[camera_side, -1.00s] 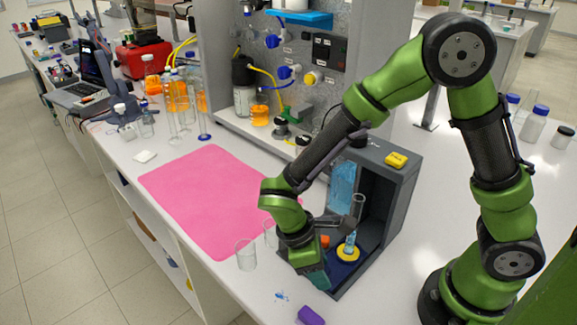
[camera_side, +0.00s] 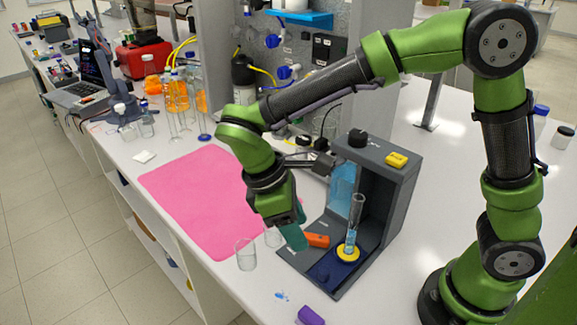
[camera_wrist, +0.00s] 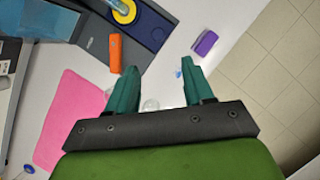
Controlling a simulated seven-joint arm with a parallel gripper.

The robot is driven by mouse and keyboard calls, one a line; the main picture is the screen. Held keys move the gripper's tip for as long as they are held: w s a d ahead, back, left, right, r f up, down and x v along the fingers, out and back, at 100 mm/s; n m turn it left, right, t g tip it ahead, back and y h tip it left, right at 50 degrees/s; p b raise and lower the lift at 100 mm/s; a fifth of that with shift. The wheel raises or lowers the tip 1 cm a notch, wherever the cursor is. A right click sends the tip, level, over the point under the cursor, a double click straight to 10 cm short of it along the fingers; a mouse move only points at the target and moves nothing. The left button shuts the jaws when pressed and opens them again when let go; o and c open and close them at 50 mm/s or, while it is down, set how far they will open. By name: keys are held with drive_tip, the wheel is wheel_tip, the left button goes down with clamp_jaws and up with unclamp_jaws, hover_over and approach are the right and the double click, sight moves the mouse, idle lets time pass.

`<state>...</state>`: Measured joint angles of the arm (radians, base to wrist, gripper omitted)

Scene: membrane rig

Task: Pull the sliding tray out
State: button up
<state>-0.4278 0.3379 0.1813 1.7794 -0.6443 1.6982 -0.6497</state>
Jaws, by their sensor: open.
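The sliding tray (camera_side: 322,272) is a dark blue plate low inside a grey open-fronted housing (camera_side: 380,170). It carries a yellow ring (camera_side: 348,255) with an upright clear tube (camera_side: 356,212) holding blue liquid. An orange handle (camera_side: 317,240) lies at the tray's left side. My gripper (camera_side: 297,240) is open and empty, its teal fingers just left of the handle; whether they touch is unclear. In the wrist view the handle (camera_wrist: 115,53) lies beyond the left fingertip, outside the gap between the fingers (camera_wrist: 157,75). The tray (camera_wrist: 150,27) shows at the top.
A pink mat (camera_side: 195,190) covers the bench to the left. Clear beakers (camera_side: 245,255) stand near the gripper. A purple block (camera_side: 310,316) lies near the front edge, also in the wrist view (camera_wrist: 205,43). A yellow block (camera_side: 397,159) and black knob sit on the housing top.

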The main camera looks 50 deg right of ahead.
drive_tip(key=v, duration=0.3)
drive_tip(key=shift+w+a+r, duration=0.1)
drive_tip(key=shift+r, duration=0.25)
drive_tip(key=s+d+r+m+t+y, duration=0.2)
drive_tip(key=s+d+r+m+t, duration=0.1)
drive_tip(key=d+m+t, duration=0.2)
drive_tip(key=s+d+r+m+t+y, duration=0.3)
drive_tip(key=d+m+t, duration=0.2)
drive_tip(key=d+m, duration=0.3)
drive_tip(key=shift+d, duration=0.85)
